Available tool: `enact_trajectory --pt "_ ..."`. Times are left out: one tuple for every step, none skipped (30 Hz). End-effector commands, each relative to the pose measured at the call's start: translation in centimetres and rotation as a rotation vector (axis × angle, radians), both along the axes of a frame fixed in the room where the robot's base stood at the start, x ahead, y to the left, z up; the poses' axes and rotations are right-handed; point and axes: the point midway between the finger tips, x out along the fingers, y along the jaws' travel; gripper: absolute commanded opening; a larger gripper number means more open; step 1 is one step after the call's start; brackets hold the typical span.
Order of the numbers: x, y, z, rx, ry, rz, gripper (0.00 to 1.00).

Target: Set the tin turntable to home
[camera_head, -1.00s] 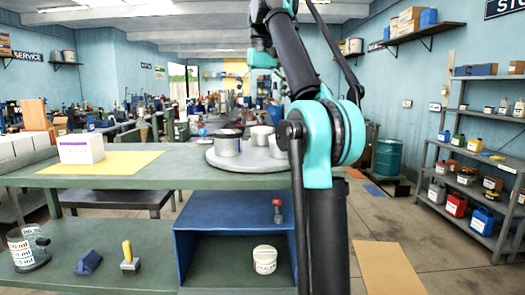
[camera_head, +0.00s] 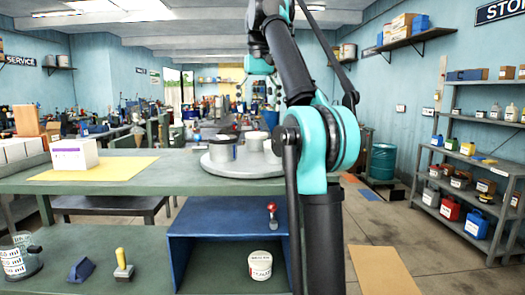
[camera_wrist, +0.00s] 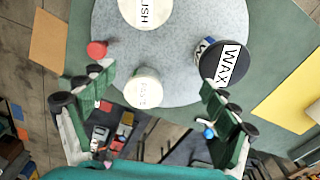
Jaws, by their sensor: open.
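The tin turntable (camera_head: 212,166) is a round grey disc on the green table, partly hidden by my arm in the head view. It fills the top of the wrist view (camera_wrist: 185,60). Several tins stand on it: a dark-lidded one marked WAX (camera_wrist: 226,65), a pale-lidded one cut off at the top (camera_wrist: 146,8), and a smaller white-lidded one (camera_wrist: 144,88). A red knob (camera_wrist: 97,49) shows at the disc's rim, close to the left finger's tip. My gripper (camera_wrist: 157,78) is open above the turntable, fingers apart; the small tin appears between them. Contact with the knob cannot be told.
A white box (camera_head: 74,154) stands on a yellow mat (camera_head: 118,168) left of the turntable. Below are a blue cubby (camera_head: 225,212), a red-knobbed piece (camera_head: 272,210), a white tub (camera_head: 260,265) and a yellow-handled tool (camera_head: 123,262). Shelves (camera_head: 470,155) stand at right.

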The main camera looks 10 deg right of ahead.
Motion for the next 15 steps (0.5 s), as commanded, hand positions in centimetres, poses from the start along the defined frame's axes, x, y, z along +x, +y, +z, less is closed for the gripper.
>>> enact_trajectory --pt "0.8 -1.5 0.0 0.002 -0.034 -0.026 0.76" --pt "1.4 -2.5 0.0 0.003 -0.061 -0.043 0.72" --pt "2.2 -3.9 0.0 0.004 -0.1 -0.065 0.67" --pt "2.9 -4.9 0.1 0.005 -0.13 -0.082 0.63" --pt "3.5 -6.0 0.2 0.004 -0.158 -0.099 0.59" --pt "4.2 -7.3 0.3 0.003 -0.194 -0.12 0.54" --pt "4.6 -8.2 0.4 0.001 -0.219 -0.133 0.51" --pt "5.0 -9.1 0.5 -0.002 -0.241 -0.145 0.47" --pt "5.4 -10.0 0.6 -0.004 -0.266 -0.156 0.42" --pt "5.6 -10.5 0.7 -0.006 -0.28 -0.164 0.38" --pt "5.8 -10.9 0.8 -0.007 -0.292 -0.169 0.35" --pt "6.0 -11.2 0.7 -0.008 -0.301 -0.173 0.3" --pt "6.1 -11.4 0.7 -0.009 -0.305 -0.174 0.26" --pt "6.2 -11.4 0.5 -0.01 -0.308 -0.175 0.22" --pt "6.4 -11.5 0.3 -0.01 -0.308 -0.175 0.17"
